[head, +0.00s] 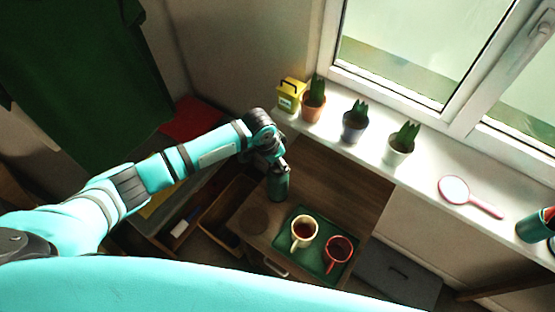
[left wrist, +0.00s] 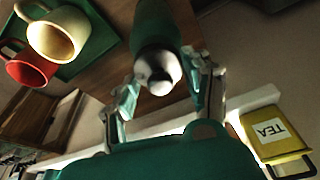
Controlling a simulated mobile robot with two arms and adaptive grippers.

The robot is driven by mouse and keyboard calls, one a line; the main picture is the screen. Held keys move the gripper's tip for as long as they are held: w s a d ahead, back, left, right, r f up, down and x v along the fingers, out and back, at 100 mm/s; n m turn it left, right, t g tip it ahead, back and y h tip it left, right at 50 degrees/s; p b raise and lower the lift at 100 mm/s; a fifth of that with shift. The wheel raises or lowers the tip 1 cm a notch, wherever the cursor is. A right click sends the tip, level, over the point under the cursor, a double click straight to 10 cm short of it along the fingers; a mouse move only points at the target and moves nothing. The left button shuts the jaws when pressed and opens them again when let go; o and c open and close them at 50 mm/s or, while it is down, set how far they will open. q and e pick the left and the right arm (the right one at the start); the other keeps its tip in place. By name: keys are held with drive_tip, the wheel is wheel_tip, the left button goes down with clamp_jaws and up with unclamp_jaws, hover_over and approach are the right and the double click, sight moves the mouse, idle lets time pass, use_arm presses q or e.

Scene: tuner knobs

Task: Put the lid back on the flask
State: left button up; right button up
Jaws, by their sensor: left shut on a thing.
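The dark green flask (head: 279,187) is near the left edge of the wooden cabinet top, below my left gripper (head: 283,166). In the left wrist view the flask (left wrist: 160,25) runs away from me, with the pale metallic lid (left wrist: 158,72) at its near end. The fingers of my left gripper (left wrist: 165,84) lie on both sides of the lid and are shut on it. The lid lines up with the flask, but I cannot tell whether it is seated or just above it. My right gripper is not in view.
A green tray (head: 288,242) holds a cream mug (head: 303,232) and a red mug (head: 338,250) close to the flask. A dark round coaster (head: 255,220) lies nearer. Potted plants and a yellow tea tin (head: 290,95) stand on the windowsill (head: 425,165). The cabinet top behind the tray is clear.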

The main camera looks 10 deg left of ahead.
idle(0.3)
use_arm(q)
drive_tip(key=o, duration=1.6)
drive_tip(key=shift+r, duration=0.15)
wheel_tip(320, 180, up, 5)
drive_tip(key=p, duration=0.5)
drive_tip(key=shift+f, duration=0.2)
drive_tip(key=shift+r+p, duration=0.6)
drive_tip(key=shift+r, duration=0.45)
drive_tip(key=shift+c, duration=0.4)
clamp_jaws()
